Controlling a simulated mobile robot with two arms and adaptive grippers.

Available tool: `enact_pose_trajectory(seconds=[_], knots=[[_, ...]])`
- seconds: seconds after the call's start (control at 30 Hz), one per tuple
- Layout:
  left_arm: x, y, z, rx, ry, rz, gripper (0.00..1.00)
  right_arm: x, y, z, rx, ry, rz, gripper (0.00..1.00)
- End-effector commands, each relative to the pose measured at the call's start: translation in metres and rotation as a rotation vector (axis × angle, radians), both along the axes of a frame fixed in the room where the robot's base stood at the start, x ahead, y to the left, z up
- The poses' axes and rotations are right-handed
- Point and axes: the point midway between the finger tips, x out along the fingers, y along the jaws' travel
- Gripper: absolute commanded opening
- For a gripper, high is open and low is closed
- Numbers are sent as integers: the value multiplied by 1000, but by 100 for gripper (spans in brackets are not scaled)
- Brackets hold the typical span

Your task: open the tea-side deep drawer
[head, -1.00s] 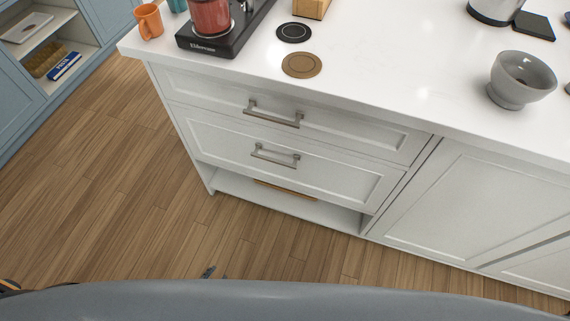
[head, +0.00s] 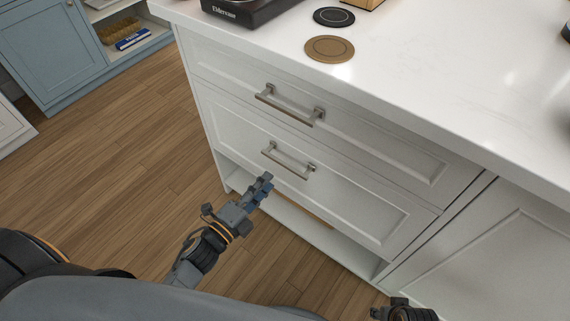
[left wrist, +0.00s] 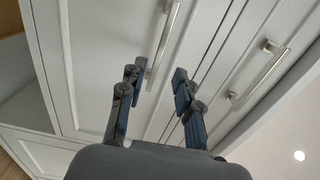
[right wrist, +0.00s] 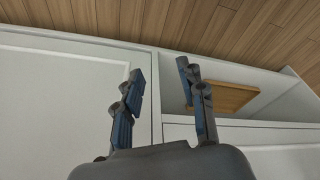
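The lower, deep drawer (head: 350,200) is shut in the white cabinet, with a metal bar handle (head: 288,160). My left gripper (head: 264,186) is open and empty, just in front of and below that handle in the head view. In the left wrist view the lower handle (left wrist: 163,45) appears ahead, roughly in line with the gap between the open left fingers (left wrist: 155,80); no contact shows. My right gripper (head: 404,310) is only partly in the head view, at the bottom edge. The right wrist view shows its fingers (right wrist: 160,72) open and empty before the cabinet.
A shut upper drawer with its own handle (head: 290,104) sits above. Below is an open shelf with a wooden board (right wrist: 225,97). The countertop holds a brown coaster (head: 330,48) and a black coaster (head: 334,17). The wood floor (head: 120,150) at left is clear.

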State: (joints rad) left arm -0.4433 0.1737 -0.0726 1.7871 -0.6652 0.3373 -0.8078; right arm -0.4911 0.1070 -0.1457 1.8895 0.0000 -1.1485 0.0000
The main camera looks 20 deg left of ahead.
Motion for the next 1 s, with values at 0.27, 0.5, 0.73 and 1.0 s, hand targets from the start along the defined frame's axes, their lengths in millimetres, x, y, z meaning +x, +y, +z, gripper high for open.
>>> enact_pose_trajectory(seconds=[0.27, 0.5, 0.73, 1.0], knots=[[54, -20, 0, -1, -2, -1, 33, 2, 0, 8, 0, -5, -1, 40], [77, -28, 0, -1, 0, 0, 33, 4, 1, 14, 1, -10, -1, 40], [80, -29, -1, -1, 3, 1, 33, 3, 0, 15, 1, -7, -1, 40], [80, -29, -1, -2, 2, 1, 0, 3, 0, 15, 1, -8, -2, 40]])
